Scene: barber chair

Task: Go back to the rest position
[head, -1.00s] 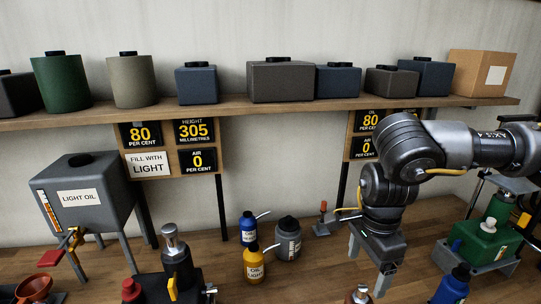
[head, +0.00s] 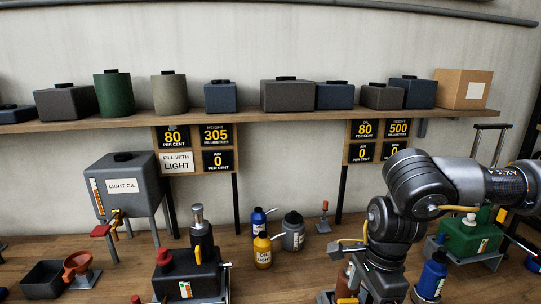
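My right arm comes in from the right. Its gripper (head: 378,288) hangs down at the bottom edge, in front of the bench, and its fingertips are cut off or hidden, so its opening cannot be read. I see nothing clearly held in it. My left arm and gripper are not in view. The task names no object.
A wooden bench (head: 300,268) carries a light oil tank (head: 126,187), a red funnel (head: 77,264), a black pump unit (head: 198,262), a yellow oil bottle (head: 262,254), a blue bottle (head: 432,274) and a green unit (head: 468,238). A shelf (head: 300,110) with several containers runs behind.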

